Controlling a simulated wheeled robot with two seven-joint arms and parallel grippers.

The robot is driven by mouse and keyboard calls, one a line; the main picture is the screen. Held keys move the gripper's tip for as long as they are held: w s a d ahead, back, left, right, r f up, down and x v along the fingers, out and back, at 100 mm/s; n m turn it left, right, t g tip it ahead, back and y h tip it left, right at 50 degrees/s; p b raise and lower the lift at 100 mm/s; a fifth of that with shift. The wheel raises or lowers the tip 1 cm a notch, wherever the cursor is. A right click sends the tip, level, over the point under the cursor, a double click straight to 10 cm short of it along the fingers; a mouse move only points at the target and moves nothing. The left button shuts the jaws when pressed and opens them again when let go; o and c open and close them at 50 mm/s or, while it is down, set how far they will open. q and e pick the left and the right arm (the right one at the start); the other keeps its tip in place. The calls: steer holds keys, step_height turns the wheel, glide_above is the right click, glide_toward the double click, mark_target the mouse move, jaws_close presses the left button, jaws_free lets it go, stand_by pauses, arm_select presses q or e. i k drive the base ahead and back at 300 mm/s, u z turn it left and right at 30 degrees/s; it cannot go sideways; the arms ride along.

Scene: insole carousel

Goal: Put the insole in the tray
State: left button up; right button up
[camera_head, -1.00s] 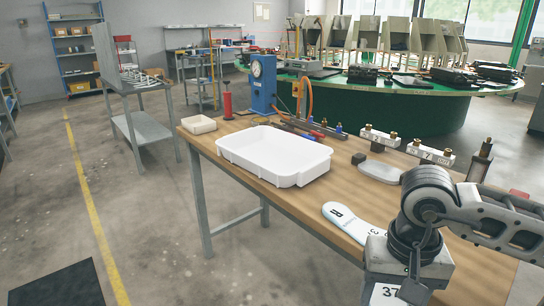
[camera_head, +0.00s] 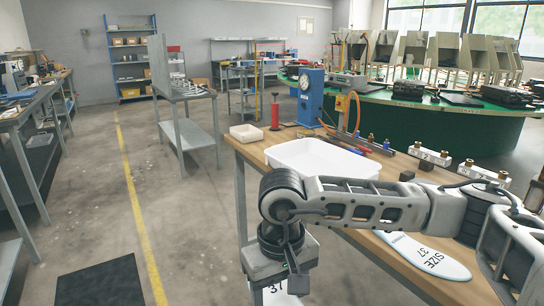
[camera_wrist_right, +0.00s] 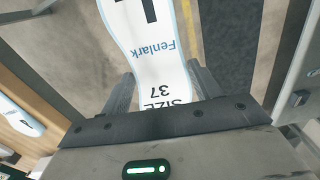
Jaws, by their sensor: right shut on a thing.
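My right gripper (camera_head: 281,284) hangs at the table's front edge, below and left of the white tray in the head view. It is shut on a white insole (camera_wrist_right: 150,45) with a dark mark, blue "Fenlark" and "SIZE 37". Only a small part of this held insole (camera_head: 278,298) shows in the head view. The white tray (camera_head: 322,160) is on the table behind my right arm, which hides its front; its visible inside looks empty. A second white insole (camera_head: 432,256), marked "SIZE 37", lies on the table; it also shows in the wrist view (camera_wrist_right: 18,118). My left gripper is out of view.
The wooden table (camera_head: 385,268) has a small beige box (camera_head: 244,134), a red pump-like tool (camera_head: 275,112) and a blue gauge press (camera_head: 310,97) behind the tray. A green carousel (camera_head: 440,122) stands beyond. The floor left of the table is open.

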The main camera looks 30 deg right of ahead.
mark_target(324, 171)
steer(key=u, duration=0.05)
steer(key=i, duration=0.35)
steer(key=z, duration=0.8)
